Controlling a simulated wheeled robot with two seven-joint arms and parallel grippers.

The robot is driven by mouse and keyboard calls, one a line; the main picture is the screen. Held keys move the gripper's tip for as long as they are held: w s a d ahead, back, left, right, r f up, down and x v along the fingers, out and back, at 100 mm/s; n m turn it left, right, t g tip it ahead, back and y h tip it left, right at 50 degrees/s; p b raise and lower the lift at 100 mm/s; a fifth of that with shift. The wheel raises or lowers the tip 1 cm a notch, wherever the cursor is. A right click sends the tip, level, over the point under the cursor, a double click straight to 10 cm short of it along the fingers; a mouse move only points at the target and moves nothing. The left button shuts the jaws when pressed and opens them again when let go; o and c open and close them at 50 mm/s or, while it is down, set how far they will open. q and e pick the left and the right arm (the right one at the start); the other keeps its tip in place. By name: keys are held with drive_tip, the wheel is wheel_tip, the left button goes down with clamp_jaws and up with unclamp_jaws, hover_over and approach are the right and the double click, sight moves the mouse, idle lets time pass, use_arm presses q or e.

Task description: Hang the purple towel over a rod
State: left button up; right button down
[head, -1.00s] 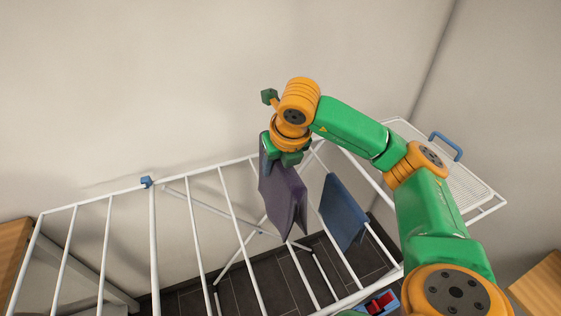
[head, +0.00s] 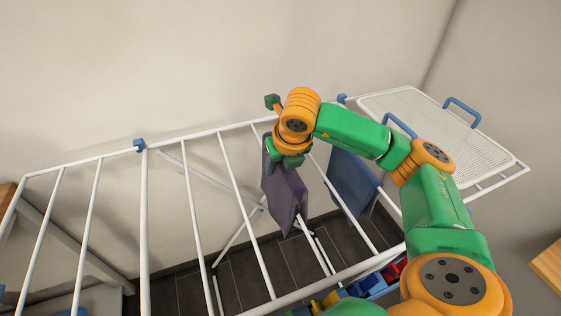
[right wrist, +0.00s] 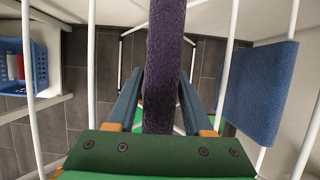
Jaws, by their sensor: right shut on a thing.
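The purple towel (head: 284,195) hangs folded from my right gripper (head: 285,160). In the right wrist view, the towel (right wrist: 166,40) runs as a narrow band between the two blue fingers of my right gripper (right wrist: 162,85), which is shut on it. The white drying rack (head: 145,220) lies under and around the towel. Rods pass on both sides of the towel in the wrist view; I cannot tell whether it touches one. A blue towel (head: 352,182) hangs over a rod to the right and also shows in the wrist view (right wrist: 258,90). My left gripper is not in view.
A white mesh tray (head: 430,125) with blue handles stands at the rack's right end. A blue basket (right wrist: 20,68) with coloured items sits at the left of the wrist view. The wall is close behind the rack. Several rods left of the purple towel are bare.

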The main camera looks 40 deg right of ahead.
wheel_tip(320, 180, down, 8)
drive_tip(key=b, duration=0.6)
drive_tip(key=shift+b, duration=0.3)
drive_tip(key=shift+r, duration=0.1)
drive_tip(key=shift+c, duration=1.1)
unclamp_jaws()
